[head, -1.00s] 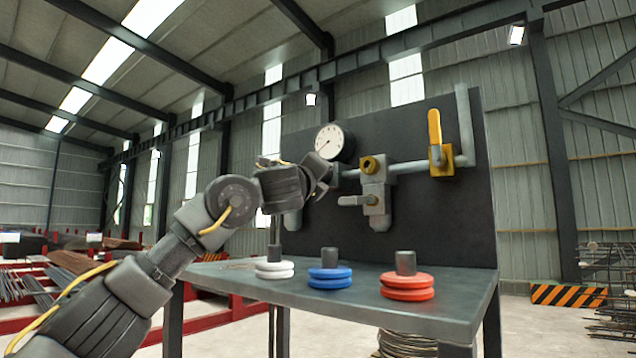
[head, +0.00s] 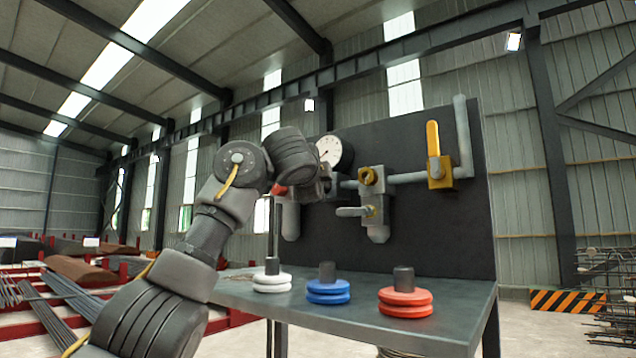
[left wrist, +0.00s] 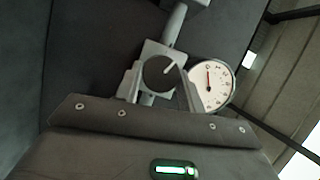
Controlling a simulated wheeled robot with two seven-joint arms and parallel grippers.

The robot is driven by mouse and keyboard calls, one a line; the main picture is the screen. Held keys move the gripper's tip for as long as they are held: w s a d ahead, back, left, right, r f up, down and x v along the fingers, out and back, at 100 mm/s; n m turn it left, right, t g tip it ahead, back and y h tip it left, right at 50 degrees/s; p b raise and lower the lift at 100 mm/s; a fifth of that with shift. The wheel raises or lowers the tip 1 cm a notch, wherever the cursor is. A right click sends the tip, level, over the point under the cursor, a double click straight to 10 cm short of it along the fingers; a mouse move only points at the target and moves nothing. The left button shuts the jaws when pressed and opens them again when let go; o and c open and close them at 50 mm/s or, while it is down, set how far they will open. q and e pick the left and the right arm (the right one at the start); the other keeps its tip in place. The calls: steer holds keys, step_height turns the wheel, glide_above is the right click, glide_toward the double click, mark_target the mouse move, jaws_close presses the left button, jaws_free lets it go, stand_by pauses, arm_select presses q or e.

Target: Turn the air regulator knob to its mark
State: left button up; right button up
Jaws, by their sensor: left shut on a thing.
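The air regulator knob (left wrist: 160,74) is dark and round with a white pointer line, seen end-on in the left wrist view. The line points toward the upper right of that picture. My left gripper (left wrist: 161,82) has a finger on either side of the knob and is shut on it. In the head view my left gripper (head: 325,183) is at the panel below the gauge, and my wrist hides the knob. The white pressure gauge (head: 329,151) also shows in the left wrist view (left wrist: 211,87), beside the knob, with a red needle. My right gripper is in neither view.
The dark panel (head: 430,240) carries grey pipes, a yellow-handled valve (head: 435,150) and a grey lever valve (head: 355,211). White (head: 272,281), blue (head: 327,290) and red (head: 405,302) ring stacks stand on the bench (head: 440,320) below my arm.

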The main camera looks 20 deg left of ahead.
arm_select(q)
steer(key=shift+r+n+g+h+p, duration=0.1)
steer(key=shift+n+g+h+p, duration=0.55)
steer(key=shift+n, duration=1.15)
steer(key=shift+g, duration=0.25)
steer(key=o, duration=1)
steer(key=shift+a, duration=0.1)
steer(key=shift+c, duration=0.2)
steer(key=shift+b, duration=0.3)
steer(key=b+v, duration=0.6)
steer(key=v, duration=0.4)
steer(key=shift+s+b, duration=0.35)
steer(key=shift+b, duration=0.05)
